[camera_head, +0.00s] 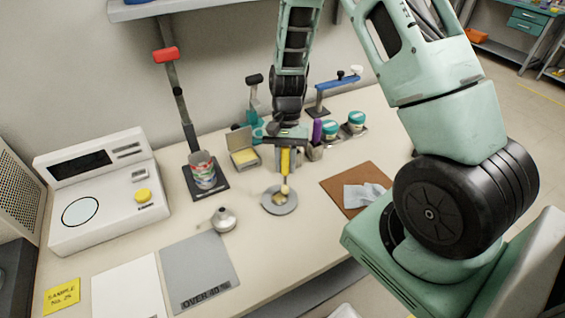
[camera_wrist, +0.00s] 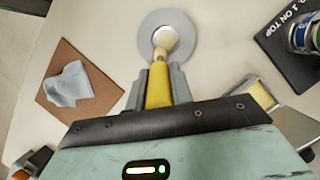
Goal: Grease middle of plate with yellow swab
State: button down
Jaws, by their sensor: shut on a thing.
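A round grey plate (camera_head: 279,201) lies on the bench near its middle. My gripper (camera_head: 286,165) is above it, shut on a yellow swab (camera_head: 285,161) that points down. The swab's pale round tip (camera_head: 284,190) is over the middle of the plate. In the wrist view, the plate (camera_wrist: 193,38) is at the top centre. There the yellow swab (camera_wrist: 159,88) is between the grey fingers of my gripper (camera_wrist: 158,80), and its tip (camera_wrist: 166,39) overlaps the plate's middle. I cannot tell whether the tip touches the plate.
A small metal flask (camera_head: 223,220) stands left of the plate. A brown mat (camera_head: 338,184) with a grey cloth (camera_head: 364,195) lies to the right.

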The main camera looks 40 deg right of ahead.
aim_at(286, 151)
jog(key=shift+r+p, duration=2.55)
jog(key=shift+r, duration=0.5)
notch_tip(286, 151, up, 3)
jog(key=p, duration=0.2)
jog(key=shift+p, duration=0.35)
jog(key=shift+f, duration=0.15)
jog(key=shift+b+x, duration=0.75)
jog(key=shift+x, duration=0.15)
